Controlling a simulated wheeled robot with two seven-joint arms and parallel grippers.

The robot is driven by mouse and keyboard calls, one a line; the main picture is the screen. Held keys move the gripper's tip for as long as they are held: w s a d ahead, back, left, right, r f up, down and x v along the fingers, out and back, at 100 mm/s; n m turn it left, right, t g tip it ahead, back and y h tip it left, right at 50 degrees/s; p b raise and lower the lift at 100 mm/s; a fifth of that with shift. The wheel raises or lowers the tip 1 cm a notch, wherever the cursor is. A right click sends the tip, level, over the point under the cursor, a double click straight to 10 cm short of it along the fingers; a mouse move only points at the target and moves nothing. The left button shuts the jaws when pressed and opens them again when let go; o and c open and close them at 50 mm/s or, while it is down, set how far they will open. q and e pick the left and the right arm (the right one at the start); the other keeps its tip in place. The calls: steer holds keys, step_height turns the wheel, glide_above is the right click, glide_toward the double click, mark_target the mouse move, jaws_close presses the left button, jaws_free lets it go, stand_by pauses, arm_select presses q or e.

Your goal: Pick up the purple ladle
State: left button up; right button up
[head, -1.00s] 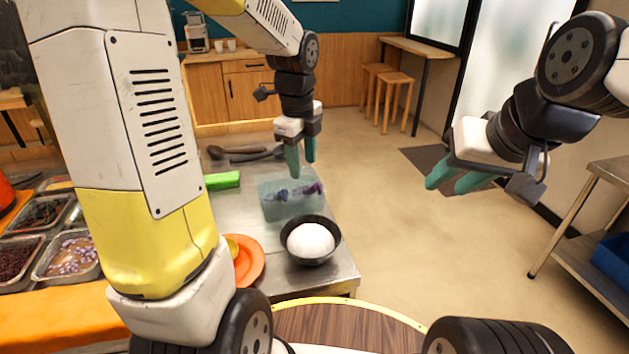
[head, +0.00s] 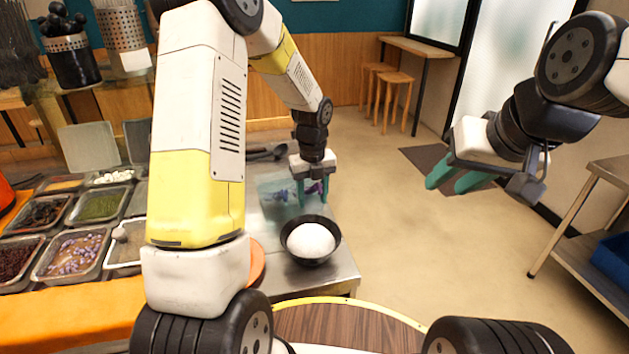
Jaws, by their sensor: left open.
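A translucent pale-blue container (head: 268,208) sits on the metal counter, behind the black bowl. A dark purple piece (head: 315,188), which may be the purple ladle, shows in it between my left fingers. A bluish-purple piece (head: 282,195) shows to the left of it. My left gripper (head: 312,201) points down with its green fingers apart, at the right part of the container. I cannot tell whether the fingers touch anything. My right gripper (head: 452,184) is open and empty over the floor at the right.
A black bowl with a white mound (head: 311,240) stands just in front of the container. An orange plate (head: 257,263) is partly hidden by my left arm. Topping trays (head: 75,252) fill the left. Dark utensils (head: 268,152) lie at the back.

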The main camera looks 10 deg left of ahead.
arm_select(q)
steer(key=shift+f, duration=0.5)
jaws_close()
steer(key=shift+r, duration=0.1)
step_height(320, 180, up, 10)
steer(key=shift+f, duration=0.1)
